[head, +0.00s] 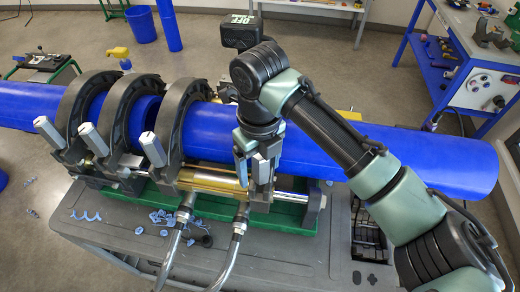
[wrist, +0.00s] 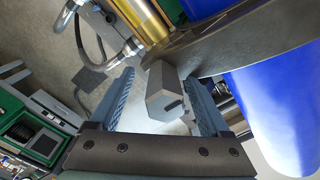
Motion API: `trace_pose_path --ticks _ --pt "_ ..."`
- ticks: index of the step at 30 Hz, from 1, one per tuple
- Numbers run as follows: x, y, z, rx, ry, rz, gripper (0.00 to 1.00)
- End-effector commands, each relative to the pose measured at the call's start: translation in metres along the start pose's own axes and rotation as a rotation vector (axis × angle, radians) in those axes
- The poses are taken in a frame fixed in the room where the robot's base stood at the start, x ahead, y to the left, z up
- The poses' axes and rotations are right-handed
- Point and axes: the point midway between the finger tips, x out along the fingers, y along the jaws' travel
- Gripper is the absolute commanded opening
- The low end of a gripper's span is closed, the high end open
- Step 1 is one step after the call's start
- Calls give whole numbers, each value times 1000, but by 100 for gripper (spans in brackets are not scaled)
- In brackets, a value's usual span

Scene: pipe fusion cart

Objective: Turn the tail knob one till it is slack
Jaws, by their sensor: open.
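A grey faceted clamp knob (wrist: 163,92) stands between the two blue fingers of my gripper (wrist: 158,80) in the wrist view. The fingers are open, with a visible gap on the left side; the right finger is close to the knob, and I cannot tell whether it touches. In the head view my gripper (head: 255,165) points down in front of the blue pipe (head: 400,155), right of the three plainly visible clamp rings. My arm and fingers hide most of the clamp there. I cannot read any label that identifies the tail knob.
Three other grey knobs (head: 153,148) stand on dark clamp rings (head: 180,95) to the left. A brass cylinder (head: 215,181) with two hoses (head: 233,240) lies below the pipe. The grey cart top (head: 285,262) has blue shavings. A blue-framed workbench (head: 480,85) stands at right.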

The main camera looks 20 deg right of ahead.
Motion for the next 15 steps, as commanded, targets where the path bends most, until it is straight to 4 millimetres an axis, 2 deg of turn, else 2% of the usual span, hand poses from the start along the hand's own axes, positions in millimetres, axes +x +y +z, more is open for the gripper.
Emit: trace_pose_path --ticks 1,7,15 --pt "-1 -6 -1 13 -1 -13 100" --pt "-8 -7 -1 13 -2 -13 100" --pt "-41 -4 0 8 -2 -8 100"
